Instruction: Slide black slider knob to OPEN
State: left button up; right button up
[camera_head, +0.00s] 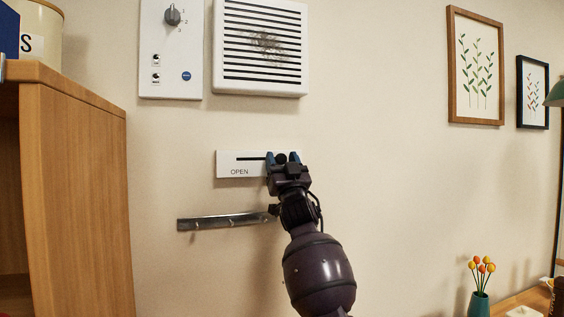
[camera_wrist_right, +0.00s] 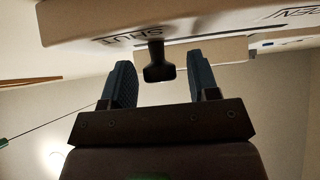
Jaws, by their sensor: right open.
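The white slider panel (camera_head: 228,160) is on the wall, with "OPEN" printed at its left end and a dark slot along its top half. In the right wrist view the panel (camera_wrist_right: 85,22) shows "SHUT" upside down beside the knob. The black slider knob (camera_wrist_right: 158,62) stands out from the panel at the SHUT end; it also shows in the head view (camera_head: 281,158). My right gripper (camera_head: 282,157) is open, with one blue finger on each side of the knob. In the right wrist view, gaps show between the knob and both fingers of the gripper (camera_wrist_right: 163,84). My left gripper is not in view.
A metal rail with hooks (camera_head: 215,221) is on the wall below the panel. A vent (camera_head: 262,45) and a switch plate (camera_head: 171,60) are above. A wooden cabinet (camera_head: 75,180) stands at the left. The wall to the right is clear up to the framed pictures (camera_head: 476,66).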

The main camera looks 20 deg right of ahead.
aim_at(245, 162)
grip_shut()
jog(key=a+b, duration=0.1)
jog(key=a, duration=0.8)
jog(key=shift+s+f+b, duration=0.1)
jog(key=shift+b, duration=0.3)
jog(key=shift+a, duration=0.15)
jog(key=shift+c, duration=2.2)
grip_release()
jog(key=o, duration=0.4)
jog(key=shift+s+a, duration=0.1)
jog(key=shift+a, duration=0.1)
jog(key=shift+o, duration=0.2)
jog(key=shift+d, duration=0.1)
